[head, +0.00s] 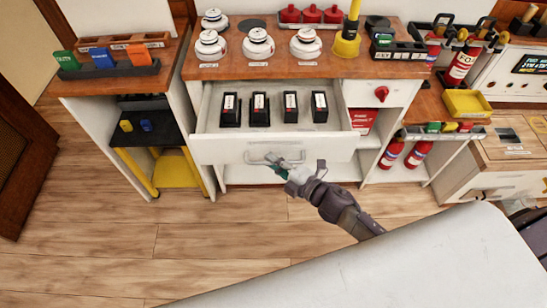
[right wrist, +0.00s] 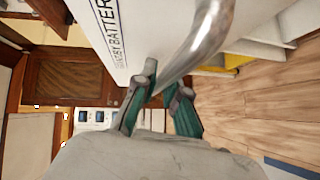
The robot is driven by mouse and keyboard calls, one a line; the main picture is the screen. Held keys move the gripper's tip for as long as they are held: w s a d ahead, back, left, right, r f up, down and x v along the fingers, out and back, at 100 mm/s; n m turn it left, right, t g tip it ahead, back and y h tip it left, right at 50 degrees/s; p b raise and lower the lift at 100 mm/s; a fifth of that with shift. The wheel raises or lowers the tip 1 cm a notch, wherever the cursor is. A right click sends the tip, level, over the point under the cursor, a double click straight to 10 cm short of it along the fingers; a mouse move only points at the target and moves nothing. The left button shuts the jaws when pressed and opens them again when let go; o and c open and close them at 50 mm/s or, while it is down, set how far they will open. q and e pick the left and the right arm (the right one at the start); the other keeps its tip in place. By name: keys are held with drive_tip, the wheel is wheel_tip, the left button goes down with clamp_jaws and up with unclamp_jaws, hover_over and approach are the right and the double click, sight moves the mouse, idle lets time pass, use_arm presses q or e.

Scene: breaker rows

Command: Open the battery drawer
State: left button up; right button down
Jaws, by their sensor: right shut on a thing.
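The battery drawer (head: 225,150) is a white drawer under the wooden worktop, and it stands pulled out in the head view. Several black batteries (head: 260,108) stand upright in a row inside it. Its front, with part of a "BATTERY" label, shows at the top of the right wrist view (right wrist: 120,45). A metal bar handle (head: 262,161) runs along the drawer front. My right gripper (head: 277,164) is shut on this handle (right wrist: 200,45), its green fingers around the bar in the right wrist view (right wrist: 155,95). My left gripper is not in view.
White smoke detectors (head: 258,44) and red items (head: 312,14) stand on the worktop above. A small cabinet with a red knob (head: 381,92) is right of the drawer. Fire extinguishers (head: 418,153) stand further right. The wooden floor (head: 180,240) in front is clear.

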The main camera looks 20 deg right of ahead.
drive_tip(key=c, duration=1.2)
unclamp_jaws()
drive_tip(key=v, duration=1.2)
drive_tip(key=shift+f, duration=0.15)
drive_tip(key=s+d+f+m+g+h, duration=0.2)
drive_tip(key=s+f+m, duration=0.15)
drive_tip(key=f, duration=0.55)
drive_tip(key=s+d+f+m+g+h, duration=0.1)
drive_tip(key=s+d+f+m+h, duration=0.15)
drive_tip(key=f+m, duration=0.45)
drive_tip(key=s+d+f+m+g+h, duration=0.2)
drive_tip(key=d+f+h, duration=0.1)
drive_tip(key=f, duration=0.7)
drive_tip(key=s+a+f+m+g, duration=0.2)
drive_tip(key=s+f, duration=0.5)
drive_tip(key=s, duration=0.4)
drive_tip(key=s+a+f+m+g, duration=0.2)
drive_tip(key=s+f+m+g, duration=0.3)
drive_tip(key=s+f, duration=0.3)
drive_tip(key=s+g, duration=0.1)
drive_tip(key=s, duration=0.3)
drive_tip(key=shift+s+h, duration=0.25)
drive_tip(key=shift+h, duration=0.1)
